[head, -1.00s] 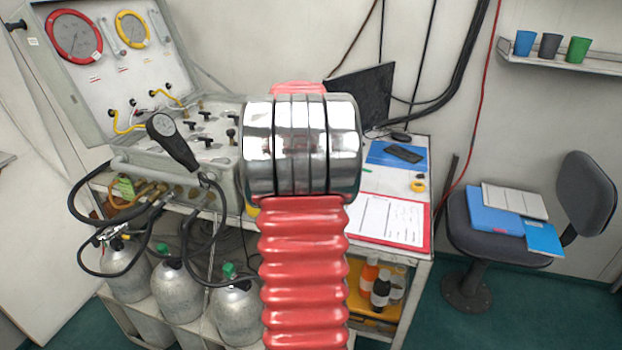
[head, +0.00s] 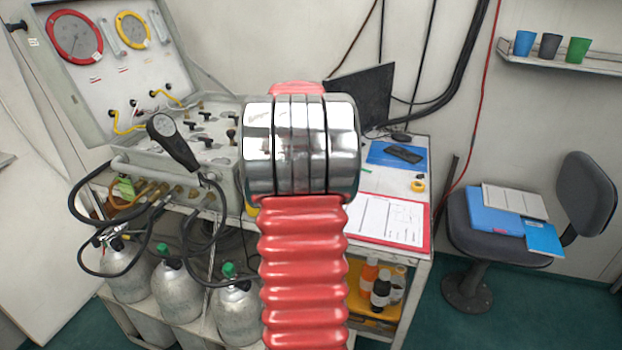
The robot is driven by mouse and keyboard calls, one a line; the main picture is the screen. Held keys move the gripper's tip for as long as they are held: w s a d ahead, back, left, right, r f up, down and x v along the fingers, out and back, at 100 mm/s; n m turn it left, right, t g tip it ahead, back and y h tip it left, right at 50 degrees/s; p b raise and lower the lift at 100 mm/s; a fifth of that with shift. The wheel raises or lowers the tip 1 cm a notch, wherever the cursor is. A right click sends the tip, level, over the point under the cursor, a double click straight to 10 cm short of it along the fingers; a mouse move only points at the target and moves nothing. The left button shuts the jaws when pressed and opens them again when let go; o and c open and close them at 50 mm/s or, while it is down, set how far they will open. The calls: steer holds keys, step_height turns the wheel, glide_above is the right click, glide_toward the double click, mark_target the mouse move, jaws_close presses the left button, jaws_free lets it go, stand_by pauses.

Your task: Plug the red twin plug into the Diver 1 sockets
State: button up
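The diver air panel is an open grey case on a bench at the left. Its raised lid (head: 88,95) carries a red-rimmed gauge (head: 75,37) and a yellow-rimmed gauge (head: 131,29). Small fittings and yellow leads (head: 128,125) show low on the lid. I cannot tell which of these are the Diver 1 sockets. The lower case (head: 190,140) holds several dark knobs; its right part is hidden behind my red, ribbed arm with its chrome joint. My gripper is not in view, hidden or out of frame. I cannot see the red twin plug.
A black handheld gauge (head: 172,143) and looping black hoses stand in front of the panel. Grey cylinders (head: 180,290) stand below. A clipboard (head: 390,220) and dark monitor (head: 362,95) are on the bench's right. A chair (head: 500,225) stands further right, with clear floor between.

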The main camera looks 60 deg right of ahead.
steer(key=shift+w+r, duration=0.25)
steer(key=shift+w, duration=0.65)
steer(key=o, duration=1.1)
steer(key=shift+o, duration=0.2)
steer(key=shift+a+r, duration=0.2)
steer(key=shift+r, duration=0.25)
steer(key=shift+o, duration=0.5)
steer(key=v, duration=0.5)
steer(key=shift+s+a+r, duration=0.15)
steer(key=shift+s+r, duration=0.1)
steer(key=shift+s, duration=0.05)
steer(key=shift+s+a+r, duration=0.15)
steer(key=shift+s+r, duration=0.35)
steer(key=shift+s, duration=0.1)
